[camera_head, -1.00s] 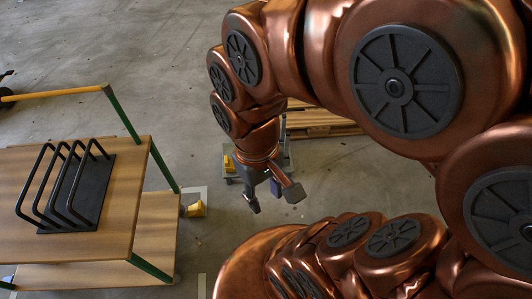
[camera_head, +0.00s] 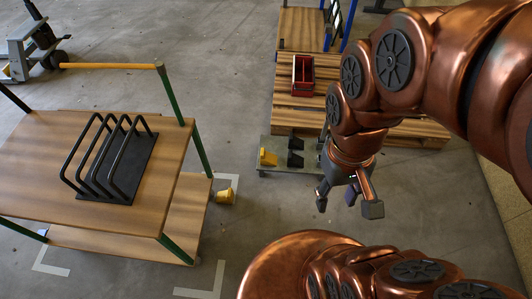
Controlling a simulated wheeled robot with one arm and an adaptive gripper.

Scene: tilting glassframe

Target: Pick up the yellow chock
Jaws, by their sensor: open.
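A small yellow chock (camera_head: 225,196) sits on the grey floor beside the right side of the wooden cart, near a white floor marking. A second yellow piece (camera_head: 268,157) sits on a low grey platform further back; whether it is also a chock is hard to tell. My gripper (camera_head: 347,206) is open and empty, its fingers spread and pointing down. In the picture it is right of both yellow pieces and apart from them. Its height above the floor is hard to tell.
The two-tier wooden cart (camera_head: 58,135) with green posts carries a black rack (camera_head: 145,165). The low grey platform (camera_head: 300,180) holds black pieces. Behind it are wooden pallets (camera_head: 300,115) with a red crate (camera_head: 303,75). A pallet jack (camera_head: 35,45) stands at back left.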

